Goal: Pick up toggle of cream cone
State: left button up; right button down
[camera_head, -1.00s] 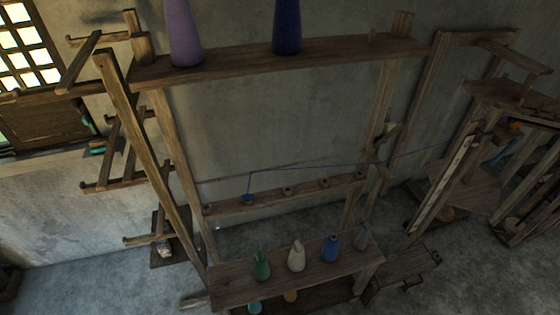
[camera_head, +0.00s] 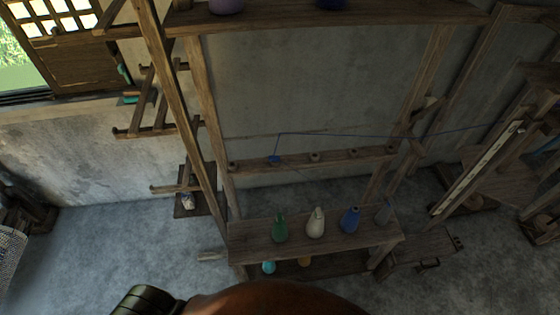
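The cream cone (camera_head: 315,224) stands upright on the low shelf (camera_head: 340,243) of the wooden frame, between a green cone (camera_head: 280,229) and a blue cone (camera_head: 350,220). Its toggle is too small to make out at this distance. A dark and reddish-brown shape fills the bottom edge of the view, nearer than the shelf. No fingertips of my left or right gripper show.
A grey cone (camera_head: 383,214) stands at the shelf's right end. A lower board holds a turquoise item (camera_head: 268,267) and a yellow item (camera_head: 304,261). A blue thread runs from a peg rail (camera_head: 335,157) to the right. Stone floor (camera_head: 110,250) is clear at left.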

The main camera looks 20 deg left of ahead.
aim_at(317, 211)
jog(key=k, duration=1.25)
jog(key=z, duration=0.8)
jog(key=i, duration=1.35)
jog(key=u, duration=0.65)
jog(key=i, duration=0.6)
jog(key=u, duration=0.65)
